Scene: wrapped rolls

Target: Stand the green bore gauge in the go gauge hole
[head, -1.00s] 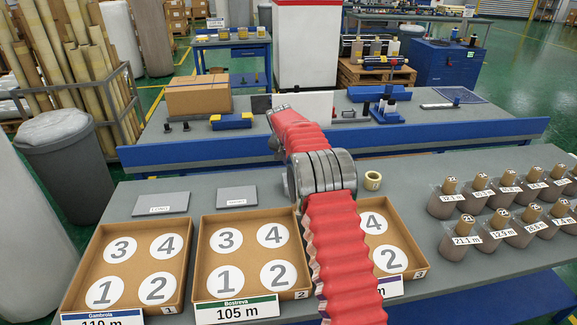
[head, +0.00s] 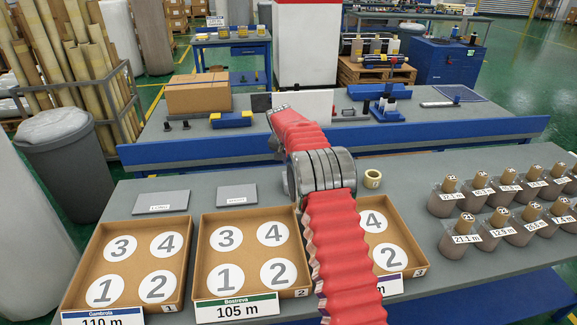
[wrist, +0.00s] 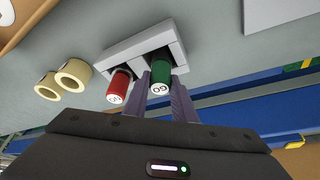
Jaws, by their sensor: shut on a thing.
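The green bore gauge (wrist: 161,68) shows in the wrist view with its GO-marked end toward the camera. My gripper (wrist: 163,82) is shut on it, one finger on each side. The gauge is at the right hole of a pale grey block (wrist: 139,44), in line with it. I cannot tell how deep it sits, as the hole is covered by the gauge and fingers. A red gauge (wrist: 120,86) stands in the left hole, just beside the left finger.
Two cream rings (wrist: 73,75) lie left of the block; a cream ring (head: 372,179) shows right of my arm. Numbered trays (head: 187,238) (head: 196,270) line the front. Several bagged rolls (head: 466,228) stand at right. A blue-edged bench (head: 200,150) is behind.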

